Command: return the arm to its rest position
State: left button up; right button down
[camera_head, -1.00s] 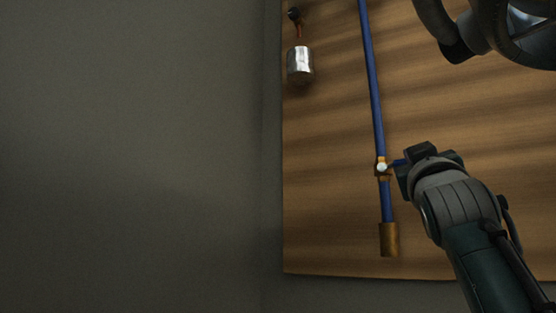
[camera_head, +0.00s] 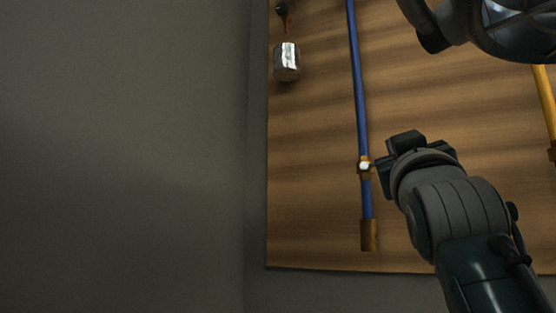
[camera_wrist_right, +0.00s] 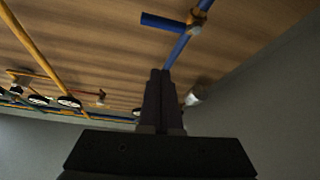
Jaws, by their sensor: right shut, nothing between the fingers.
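My right gripper (camera_head: 385,164) comes in from the lower right in the head view, just right of the brass valve (camera_head: 364,166) on a blue pipe (camera_head: 360,95). It overlaps the place of the valve's lever, which I cannot see clearly there. In the right wrist view the two fingers of my right gripper (camera_wrist_right: 160,72) are together with nothing between them. The blue lever (camera_wrist_right: 163,22) and the brass valve (camera_wrist_right: 201,14) show above the fingertips, with visible space to the lever. The fingers cover part of the blue pipe (camera_wrist_right: 180,45). My left gripper is not in view.
A wooden board (camera_head: 310,190) carries the pipes. A silver cylinder (camera_head: 287,61) is at the upper left, a yellow pipe (camera_head: 545,100) at the right edge. A dark rounded thing (camera_head: 500,25) fills the top right corner. Several round white-faced gauges (camera_wrist_right: 69,102) show at left.

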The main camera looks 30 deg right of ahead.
jog(key=shift+v, duration=0.9)
jog(key=shift+w+a, duration=0.1)
jog(key=s+a+f+n+g+y+p, duration=0.6)
jog(key=s+a+f+g+y+p, duration=0.45)
jog(key=p, duration=1.45)
jog(key=s+a+n+g+y+p, duration=0.1)
jog(key=s+a+g+y+p, duration=0.1)
jog(key=s+a+y+p, duration=0.3)
jog(key=s+a+g+y+p, duration=0.1)
jog(key=s+g+p, duration=0.15)
jog(key=s, duration=0.35)
notch_tip(320, 180, up, 37)
jog(key=p, duration=3.6)
jog(key=shift+a+t, duration=0.25)
jog(key=shift+t, duration=0.15)
jog(key=shift+r, duration=0.15)
